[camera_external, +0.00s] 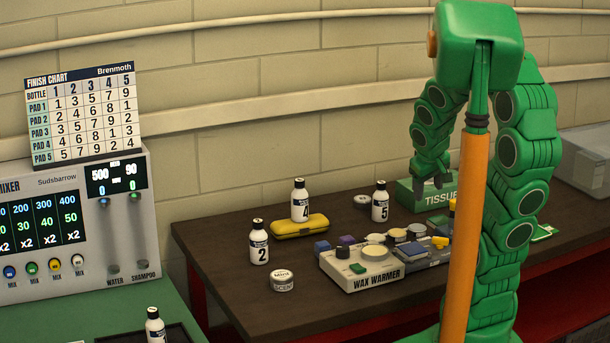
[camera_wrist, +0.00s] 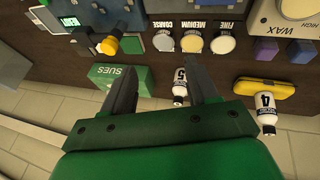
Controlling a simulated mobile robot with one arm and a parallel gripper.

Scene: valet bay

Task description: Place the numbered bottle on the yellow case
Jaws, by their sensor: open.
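The yellow case (camera_external: 313,228) lies on the dark table near the wall; it also shows in the wrist view (camera_wrist: 283,89). Bottle 2 (camera_external: 259,246) stands on the table left of the case. Bottle 5 (camera_external: 380,204) stands to its right. My gripper (camera_wrist: 163,80) is open and empty, pointing down by the tissue box, right of bottle 5 in the external view (camera_external: 433,184).
The green tissue box (camera_external: 407,195) is near my gripper. A wax warmer (camera_external: 375,275) with small tins and blocks fills the table's front middle. A round white tin (camera_external: 282,281) lies before bottle 2. Another bottle (camera_external: 155,326) stands by the mixer (camera_external: 75,230), under a finish chart (camera_external: 85,115).

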